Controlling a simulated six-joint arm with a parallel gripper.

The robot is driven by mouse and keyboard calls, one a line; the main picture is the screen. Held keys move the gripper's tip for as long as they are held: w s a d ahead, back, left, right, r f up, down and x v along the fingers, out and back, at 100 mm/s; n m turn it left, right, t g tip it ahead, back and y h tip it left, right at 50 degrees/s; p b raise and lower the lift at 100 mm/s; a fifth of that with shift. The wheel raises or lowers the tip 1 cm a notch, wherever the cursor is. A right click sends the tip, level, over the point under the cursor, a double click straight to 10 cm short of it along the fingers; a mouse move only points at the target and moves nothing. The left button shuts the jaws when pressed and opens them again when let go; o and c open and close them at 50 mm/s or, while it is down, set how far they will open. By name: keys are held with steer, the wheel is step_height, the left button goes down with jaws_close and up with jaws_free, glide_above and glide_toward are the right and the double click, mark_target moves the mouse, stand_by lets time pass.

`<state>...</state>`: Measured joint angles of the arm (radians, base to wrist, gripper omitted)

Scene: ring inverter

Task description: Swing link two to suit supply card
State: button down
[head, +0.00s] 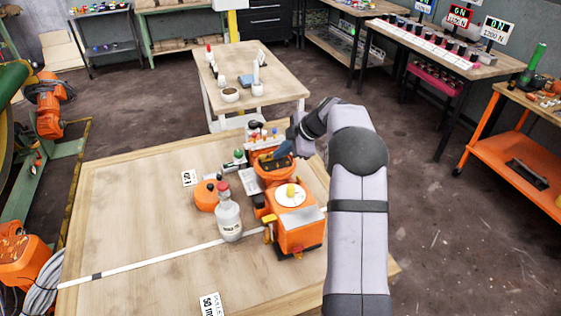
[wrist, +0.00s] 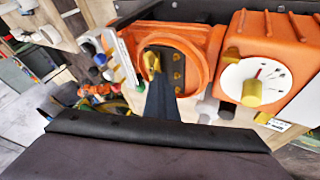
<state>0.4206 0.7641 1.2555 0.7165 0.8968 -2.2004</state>
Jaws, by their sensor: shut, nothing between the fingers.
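An orange machine (head: 297,232) stands on the wooden table, with a white dial and yellow knob (wrist: 254,92) on its front box. Beside it is a round orange housing (wrist: 196,45), open, with a dark inside. In it the wrist view shows a brass link (wrist: 152,62) at the left and several brass studs (wrist: 178,75) at the right. My gripper (wrist: 158,84) is shut and empty, its dark fingers reaching into the opening, tips close to the brass link. I cannot tell if they touch it. Which link is number two is not clear. A small white card (head: 189,178) stands left on the table; its print is too small to read surely.
A white strip (head: 150,262) crosses the table. Another card (head: 210,305) lies at the front. The table's left side is clear.

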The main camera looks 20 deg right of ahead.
steer(key=shift+w+d+r, duration=0.2)
steer(key=shift+w+r, duration=0.05)
steer(key=shift+a, duration=0.15)
steer(key=shift+s+a+f+b, duration=0.1)
steer(key=shift+s+a+b, duration=0.05)
steer(key=shift+a+b, duration=0.7)
steer(key=shift+s+f+b, duration=0.15)
steer(key=shift+b, duration=0.2)
